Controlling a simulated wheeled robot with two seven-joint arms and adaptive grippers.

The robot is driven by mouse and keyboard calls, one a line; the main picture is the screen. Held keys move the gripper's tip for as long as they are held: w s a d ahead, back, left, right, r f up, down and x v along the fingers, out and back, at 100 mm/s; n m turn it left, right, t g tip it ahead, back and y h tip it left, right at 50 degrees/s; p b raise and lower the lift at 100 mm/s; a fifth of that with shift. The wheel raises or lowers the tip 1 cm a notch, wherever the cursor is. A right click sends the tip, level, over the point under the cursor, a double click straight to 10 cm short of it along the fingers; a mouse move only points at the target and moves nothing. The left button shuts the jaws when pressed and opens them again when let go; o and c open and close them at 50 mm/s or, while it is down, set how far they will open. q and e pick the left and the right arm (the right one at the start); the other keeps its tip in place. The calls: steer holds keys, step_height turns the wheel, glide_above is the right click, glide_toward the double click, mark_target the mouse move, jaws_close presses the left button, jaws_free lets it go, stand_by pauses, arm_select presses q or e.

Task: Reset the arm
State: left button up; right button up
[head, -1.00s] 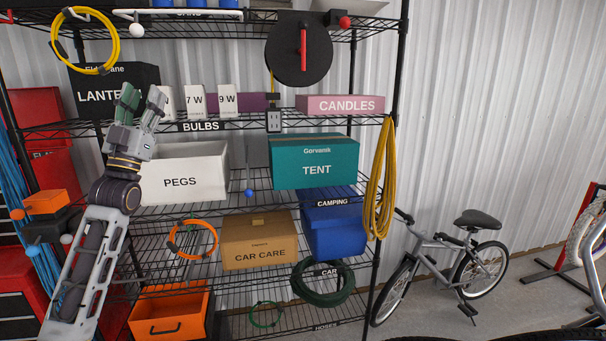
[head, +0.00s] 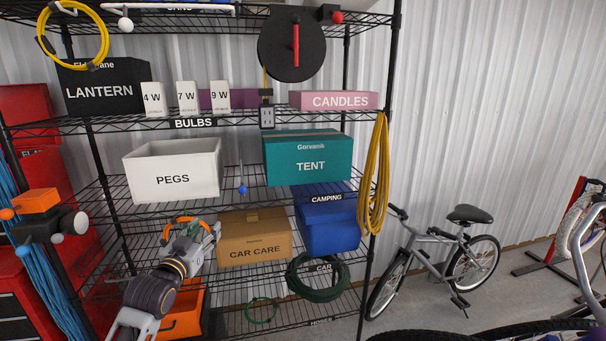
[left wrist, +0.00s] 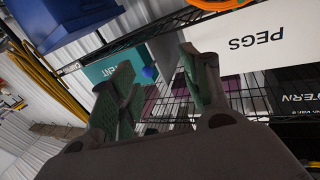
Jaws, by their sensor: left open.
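My left gripper (head: 190,234) is low in front of the shelving rack, at the level of the car care box and below the pegs box. It overlaps an orange coiled ring on the shelf in the head view. In the left wrist view its two green-padded fingers (left wrist: 160,95) stand apart with nothing between them. My right gripper is not in view.
The wire rack (head: 150,210) holds a white pegs box (head: 172,170), a teal tent box (head: 308,158), a brown car care box (head: 255,238) and a blue camping bin (head: 328,228). A red tool cabinet (head: 20,285) stands left.

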arm_select(q)
steer(key=s+d+f+g+y, duration=0.1)
steer(key=s+d+f+g, duration=0.1)
steer(key=s+f+g, duration=0.5)
steer(key=s+d+f, duration=0.2)
steer(key=s+f, duration=0.4)
steer(key=f, duration=0.6)
steer(key=s+d+f+g, duration=0.1)
steer(key=s+f+g, duration=0.35)
steer(key=s, duration=0.65)
steer(key=s+f+g, duration=0.3)
steer(key=s+f, duration=0.3)
steer(key=s, duration=0.5)
step_height(320, 180, down, 32)
steer(key=s+a+r+g+y+p, duration=0.1)
steer(key=a, duration=0.1)
steer(key=s+a+f, duration=0.4)
steer(key=s+f, duration=0.5)
steer(key=s, duration=0.1)
steer(key=s+a+f+g+p, duration=0.1)
steer(key=s+a+f, duration=0.3)
steer(key=s+f, duration=0.6)
steer(key=shift+s+y, duration=0.4)
steer(key=shift+s, duration=0.05)
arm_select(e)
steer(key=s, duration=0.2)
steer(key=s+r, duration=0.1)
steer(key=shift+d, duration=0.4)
